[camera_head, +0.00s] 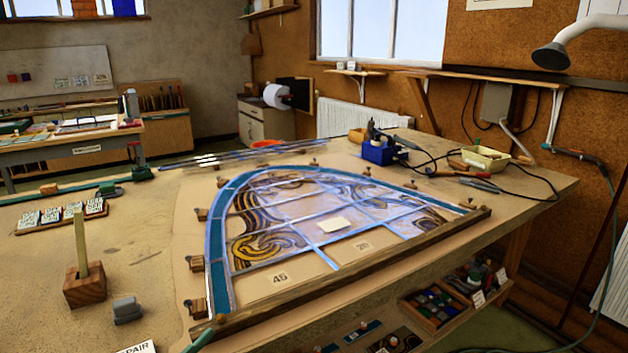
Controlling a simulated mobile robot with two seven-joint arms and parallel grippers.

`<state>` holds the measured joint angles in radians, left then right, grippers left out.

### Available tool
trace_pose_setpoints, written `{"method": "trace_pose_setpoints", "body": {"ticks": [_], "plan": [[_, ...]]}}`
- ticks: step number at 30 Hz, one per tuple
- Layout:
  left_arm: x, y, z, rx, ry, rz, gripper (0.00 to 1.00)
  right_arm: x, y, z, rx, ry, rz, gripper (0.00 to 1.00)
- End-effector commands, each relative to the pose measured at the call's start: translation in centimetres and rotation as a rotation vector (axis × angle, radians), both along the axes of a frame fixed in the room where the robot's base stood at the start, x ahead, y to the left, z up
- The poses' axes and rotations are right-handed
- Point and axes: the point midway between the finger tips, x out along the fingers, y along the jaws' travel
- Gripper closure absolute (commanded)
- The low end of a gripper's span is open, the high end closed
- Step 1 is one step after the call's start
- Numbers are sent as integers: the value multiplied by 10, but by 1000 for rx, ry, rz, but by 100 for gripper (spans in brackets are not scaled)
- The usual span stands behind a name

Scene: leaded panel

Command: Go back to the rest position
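Neither of my grippers shows in the head view. The leaded panel (305,212) lies on the workbench (150,245), an arched shape with a blue outer border and swirled brown and violet glass. Wooden blocks stand around its curved edge, and a wooden batten (350,275) runs along its near side. A small pale piece (333,225) lies on top of the panel. Two bare openings near the batten show the numbers 45 and 20.
A wooden block with an upright stick (84,290) and a grey block (127,309) stand at the left front. A blue soldering stand (379,152), cables and a cream tray (485,158) are at the back right. Lead strips (240,157) lie along the back edge.

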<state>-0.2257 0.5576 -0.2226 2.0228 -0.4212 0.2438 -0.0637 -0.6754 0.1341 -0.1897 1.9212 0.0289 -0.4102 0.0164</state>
Motion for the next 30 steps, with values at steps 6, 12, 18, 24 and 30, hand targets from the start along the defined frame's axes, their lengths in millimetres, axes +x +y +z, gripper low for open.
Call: {"method": "trace_pose_setpoints", "body": {"ticks": [6, 12, 18, 24, 30], "plan": [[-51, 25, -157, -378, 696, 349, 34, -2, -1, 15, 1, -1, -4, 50], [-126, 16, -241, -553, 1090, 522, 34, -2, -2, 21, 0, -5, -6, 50], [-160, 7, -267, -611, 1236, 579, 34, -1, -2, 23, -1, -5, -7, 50], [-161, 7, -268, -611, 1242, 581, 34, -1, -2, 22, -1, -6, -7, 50], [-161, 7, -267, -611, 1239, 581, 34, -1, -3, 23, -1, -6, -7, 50]]}}
